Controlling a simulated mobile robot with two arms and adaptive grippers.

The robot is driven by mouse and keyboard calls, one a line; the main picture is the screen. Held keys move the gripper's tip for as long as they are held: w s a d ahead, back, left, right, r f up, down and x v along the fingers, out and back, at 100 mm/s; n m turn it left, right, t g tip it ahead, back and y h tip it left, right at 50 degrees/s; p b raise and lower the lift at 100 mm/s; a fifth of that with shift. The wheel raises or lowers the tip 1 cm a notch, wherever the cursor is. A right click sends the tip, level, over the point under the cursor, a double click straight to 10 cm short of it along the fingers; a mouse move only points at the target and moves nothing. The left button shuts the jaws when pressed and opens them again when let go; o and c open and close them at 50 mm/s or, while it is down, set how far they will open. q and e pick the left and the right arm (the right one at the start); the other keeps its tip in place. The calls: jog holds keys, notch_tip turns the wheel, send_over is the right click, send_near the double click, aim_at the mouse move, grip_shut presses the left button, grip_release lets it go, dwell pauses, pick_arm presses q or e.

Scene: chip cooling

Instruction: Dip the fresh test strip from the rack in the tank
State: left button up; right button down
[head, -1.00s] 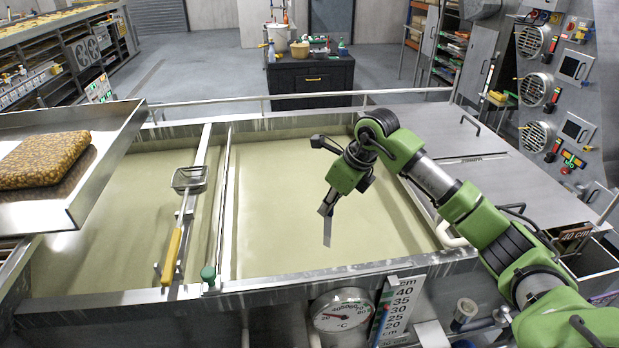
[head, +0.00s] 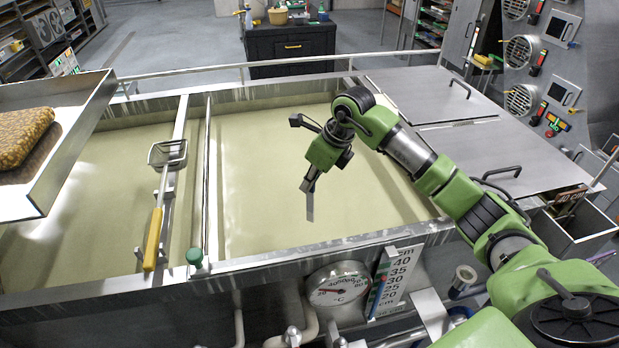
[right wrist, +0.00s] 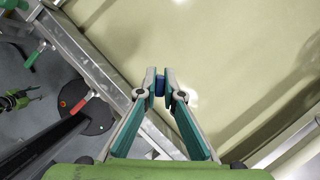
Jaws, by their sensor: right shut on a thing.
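My right gripper (head: 310,186) points down over the right section of the open tank (head: 345,248), which holds pale yellow-green liquid. It is shut on a thin grey test strip (head: 310,208) that hangs below the fingers. The visible strip ends against the liquid; I cannot tell whether its tip is under the surface. In the right wrist view the fingertips (right wrist: 159,86) close on a small dark blue piece, with the liquid (right wrist: 215,55) behind. My left gripper is not in view. I cannot make out the rack.
A wire basket skimmer (head: 167,154) with a yellow handle lies along the divider at left. A metal tray (head: 75,150) with a brown block (head: 22,135) overhangs the tank's left. A dial thermometer (head: 338,288) and cm scale (head: 395,280) are on the front. Steel lids (head: 480,160) cover the right.

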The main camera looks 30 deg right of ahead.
aim_at(310, 213)
jog(key=shift+s+f, duration=0.1)
jog(key=shift+f, duration=0.55)
jog(key=shift+f+b, duration=0.35)
jog(key=shift+b, duration=0.1)
notch_tip(310, 213, down, 4)
jog(key=shift+f+b, duration=0.15)
jog(key=shift+b, duration=1.1)
notch_tip(310, 213, down, 5)
jog(key=b, duration=0.3)
pick_arm(q)
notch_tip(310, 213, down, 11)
jog(key=b, duration=0.4)
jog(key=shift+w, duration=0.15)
pick_arm(e)
jog(key=shift+f, duration=2.55)
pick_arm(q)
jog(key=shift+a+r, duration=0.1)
